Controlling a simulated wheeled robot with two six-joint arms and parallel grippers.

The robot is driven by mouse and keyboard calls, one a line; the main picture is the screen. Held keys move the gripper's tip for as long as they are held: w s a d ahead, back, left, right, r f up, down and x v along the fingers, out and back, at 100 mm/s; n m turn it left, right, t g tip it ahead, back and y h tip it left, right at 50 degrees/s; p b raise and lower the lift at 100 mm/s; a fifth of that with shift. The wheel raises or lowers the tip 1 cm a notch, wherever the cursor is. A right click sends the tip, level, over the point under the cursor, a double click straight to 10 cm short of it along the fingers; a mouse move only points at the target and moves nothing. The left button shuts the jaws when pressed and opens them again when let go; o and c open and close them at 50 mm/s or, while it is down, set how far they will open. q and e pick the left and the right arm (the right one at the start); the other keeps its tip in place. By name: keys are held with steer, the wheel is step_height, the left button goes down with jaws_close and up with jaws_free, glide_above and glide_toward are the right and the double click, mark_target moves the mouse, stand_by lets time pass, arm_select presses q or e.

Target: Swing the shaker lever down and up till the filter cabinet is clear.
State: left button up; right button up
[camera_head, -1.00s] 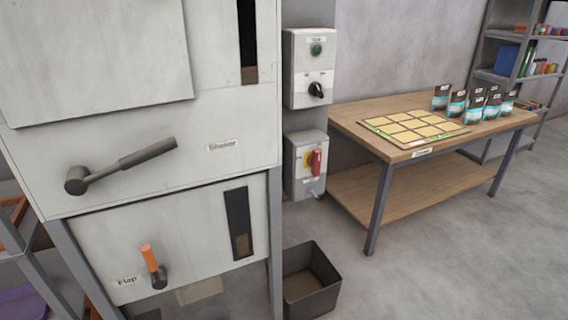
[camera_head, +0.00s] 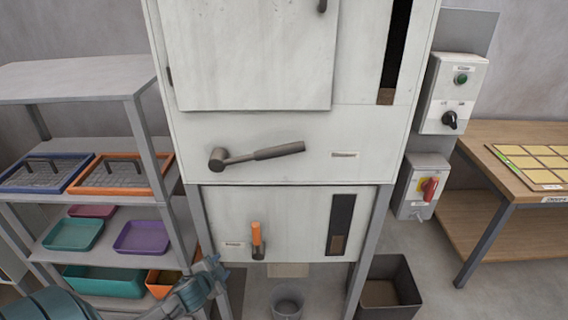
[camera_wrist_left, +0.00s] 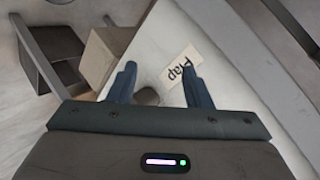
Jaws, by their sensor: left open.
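The pale grey filter cabinet (camera_head: 270,125) stands in the middle of the head view. Its dark shaker lever (camera_head: 275,152) points right and slightly up from its pivot at the left. An upper dark window (camera_head: 398,45) shows brown material at its bottom. A lower window (camera_head: 342,215) also has brown at its bottom. The orange-tipped flap handle (camera_head: 257,236) stands upright on the lower panel. My left gripper (camera_head: 212,268) is low, left of that handle and below the shaker lever. In the left wrist view it is open and empty (camera_wrist_left: 160,85), facing the Flap label (camera_wrist_left: 182,68). My right gripper is out of view.
A shelf rack (camera_head: 140,120) with colored trays stands at the left. A bucket (camera_head: 287,303) sits under the cabinet, and a dark bin (camera_head: 390,283) stands to its right. Switch boxes (camera_head: 453,93) and a wooden table (camera_head: 500,225) are at the right.

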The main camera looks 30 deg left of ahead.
arm_select(q)
steer(key=w+d+r+m+t+h+p, duration=0.1)
steer(key=w+d+r+m+t, duration=0.1)
steer(key=r, duration=0.9)
steer(key=w+d+r+m+t+h+p, duration=0.1)
steer(key=w+d+r+m+t+p, duration=0.15)
steer(key=r, duration=0.75)
steer(key=m+t+h+p, duration=0.2)
steer(key=m+h, duration=0.2)
steer(key=m, duration=0.1)
glide_toward(278, 152)
steer(key=w, duration=0.1)
steer(key=shift+n, duration=0.25)
steer(key=w, duration=0.3)
steer(key=w+d+p, duration=0.1)
steer(key=w, duration=0.5)
steer(key=shift+w+d+f+p, duration=0.2)
steer(key=shift+d+p, duration=0.05)
steer(key=shift+p, duration=0.15)
steer(key=shift+w+d+f, duration=0.1)
steer(key=shift+w+d, duration=0.05)
steer(key=shift+w, duration=0.55)
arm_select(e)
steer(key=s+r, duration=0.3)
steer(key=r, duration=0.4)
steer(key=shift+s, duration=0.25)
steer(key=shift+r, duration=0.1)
arm_select(q)
jaws_close()
